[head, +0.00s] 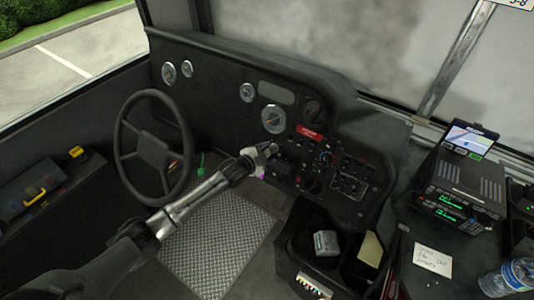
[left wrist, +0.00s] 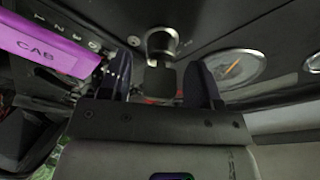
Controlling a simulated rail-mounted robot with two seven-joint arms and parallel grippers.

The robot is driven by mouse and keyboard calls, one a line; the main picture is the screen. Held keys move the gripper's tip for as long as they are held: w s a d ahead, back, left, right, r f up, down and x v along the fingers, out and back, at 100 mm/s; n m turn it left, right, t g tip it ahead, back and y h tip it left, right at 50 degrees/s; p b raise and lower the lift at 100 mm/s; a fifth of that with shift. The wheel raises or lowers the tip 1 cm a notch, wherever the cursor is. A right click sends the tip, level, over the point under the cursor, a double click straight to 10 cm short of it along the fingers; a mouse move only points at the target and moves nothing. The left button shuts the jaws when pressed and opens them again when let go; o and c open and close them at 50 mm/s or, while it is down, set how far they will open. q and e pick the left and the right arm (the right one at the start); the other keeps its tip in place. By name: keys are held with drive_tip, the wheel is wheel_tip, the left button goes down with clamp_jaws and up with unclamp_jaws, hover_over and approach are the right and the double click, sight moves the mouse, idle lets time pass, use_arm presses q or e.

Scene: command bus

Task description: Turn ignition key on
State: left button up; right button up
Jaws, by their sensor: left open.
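My left gripper (head: 262,152) reaches from the lower left to the dashboard, just right of the steering wheel. In the left wrist view my left gripper (left wrist: 162,82) is open, with one dark finger on each side. What looks like the ignition key, a metal cylinder (left wrist: 161,42) with a dark head (left wrist: 160,78), shows between the fingers. I see no finger clearly touching it. In the head view the key is hidden or too small to make out by the gripper. My right gripper is not in view.
The steering wheel (head: 154,148) stands left of the arm. A purple CAB tag (left wrist: 45,45) hangs close to the left finger. Knobs and switches fill the dash panel (head: 335,165) to the right. A round gauge (left wrist: 238,68) lies right of the fingers. A radio unit (head: 460,190) stands far right.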

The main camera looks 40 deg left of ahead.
use_arm(q)
drive_tip(key=shift+w, duration=0.1)
clamp_jaws()
idle(0.6)
